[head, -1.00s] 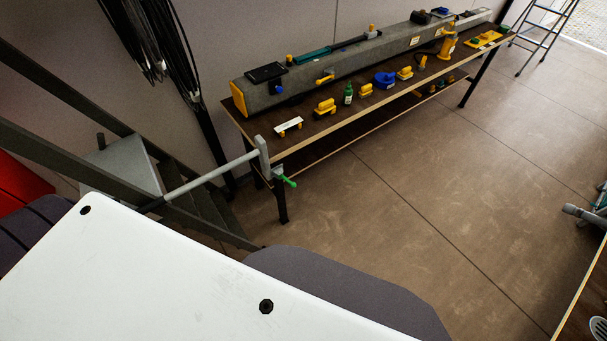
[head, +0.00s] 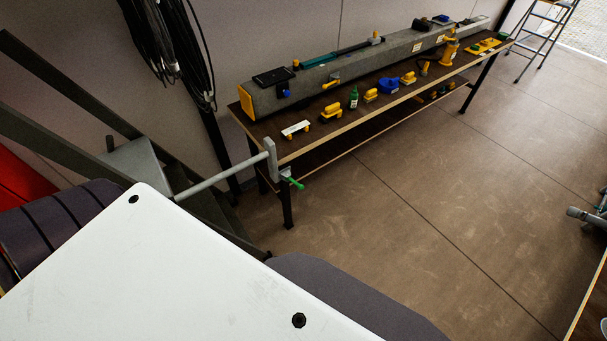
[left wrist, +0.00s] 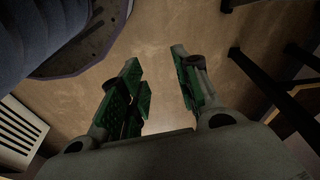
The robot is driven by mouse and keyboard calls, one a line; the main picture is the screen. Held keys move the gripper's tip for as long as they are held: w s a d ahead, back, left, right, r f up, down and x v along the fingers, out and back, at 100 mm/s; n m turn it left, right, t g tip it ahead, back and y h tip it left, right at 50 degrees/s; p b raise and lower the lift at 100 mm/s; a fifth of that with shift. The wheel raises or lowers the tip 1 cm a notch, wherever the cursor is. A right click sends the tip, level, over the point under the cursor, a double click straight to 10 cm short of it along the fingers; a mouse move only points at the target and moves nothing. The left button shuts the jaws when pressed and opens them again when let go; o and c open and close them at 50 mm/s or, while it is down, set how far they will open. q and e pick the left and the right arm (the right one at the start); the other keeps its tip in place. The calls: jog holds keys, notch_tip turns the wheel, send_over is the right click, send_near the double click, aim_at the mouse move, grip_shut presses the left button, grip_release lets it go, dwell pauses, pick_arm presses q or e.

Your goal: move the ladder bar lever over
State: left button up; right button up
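A long grey spar (head: 372,64) with a yellow end cap (head: 246,100) lies along the workbench. A small yellow lever-like fitting (head: 331,83) is on its near side, and a teal-and-black bar (head: 322,58) lies along its top. I cannot tell for sure which part is the ladder bar lever. My left gripper (left wrist: 163,88) is open in the left wrist view, its green-padded fingers apart with bare floor between them. No spar or lever is seen there.
The workbench (head: 347,128) holds several small yellow fittings, a green bottle (head: 353,98) and a blue part (head: 389,86). A stepladder (head: 541,40) stands far right. Floor (head: 430,180) is clear in front.

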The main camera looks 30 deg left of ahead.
pick_arm(q)
jog(key=w+d+r+m+h+b, duration=0.1)
jog(key=w+d+r+m, duration=0.3)
jog(key=r, duration=0.6)
jog(key=w+d+r+m+t+b, duration=0.15)
jog(key=w+r, duration=0.35)
jog(key=r, duration=0.5)
jog(key=w+d+r+m+g+h, duration=0.1)
jog(key=w+d+r+m, duration=0.3)
jog(key=r, duration=0.6)
jog(key=w+a+m, duration=0.2)
jog(key=w+a, duration=0.3)
jog(key=a, duration=0.1)
jog(key=w+a+m+g+y, duration=0.1)
jog(key=w+a+m, duration=0.2)
jog(key=w+a, duration=0.2)
jog(key=w+a+r+m+g+y, duration=0.1)
jog(key=w+a+m, duration=0.2)
jog(key=w+a, duration=0.2)
jog(key=shift+a+m+g, duration=0.25)
jog(key=shift+a, duration=1.55)
jog(key=shift+w+a+r, duration=0.1)
jog(key=shift+w+a, duration=0.1)
jog(key=shift+a, duration=0.25)
pick_arm(e)
jog(key=d+f, duration=0.2)
jog(key=shift+w+f, duration=0.1)
jog(key=shift+f, duration=0.25)
jog(key=shift+f, duration=0.1)
